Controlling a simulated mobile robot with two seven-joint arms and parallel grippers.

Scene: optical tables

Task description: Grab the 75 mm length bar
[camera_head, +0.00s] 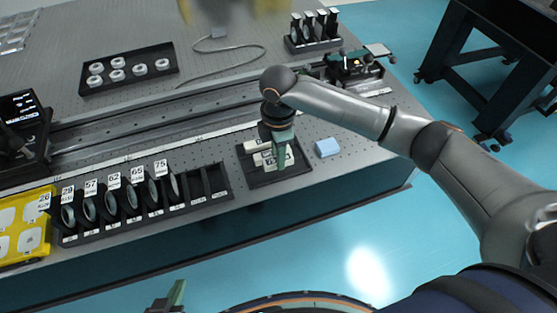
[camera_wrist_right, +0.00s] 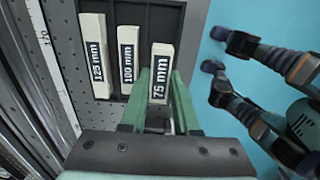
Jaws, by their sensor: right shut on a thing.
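The 75 mm length bar (camera_wrist_right: 161,62) is a white block with a dark label, at the right of its row in the right wrist view. My right gripper (camera_wrist_right: 160,100) is shut on it, a green finger on each side. I cannot tell whether the bar is clear of the tray. The 100 mm bar (camera_wrist_right: 128,58) and the 125 mm bar (camera_wrist_right: 95,55) lie to its left in the dark tray (camera_wrist_right: 150,14). In the head view my right gripper (camera_head: 281,168) reaches down over this tray (camera_head: 295,173). My left gripper (camera_head: 172,298) shows only partly at the bottom edge; its jaw opening is unclear.
A blue block (camera_head: 327,148) lies right of the tray. A rack of numbered round optics (camera_head: 150,205) stands to the left, with a yellow case (camera_head: 22,228) beyond it. A rail (camera_head: 180,120) runs behind. The table's front edge is close to the tray.

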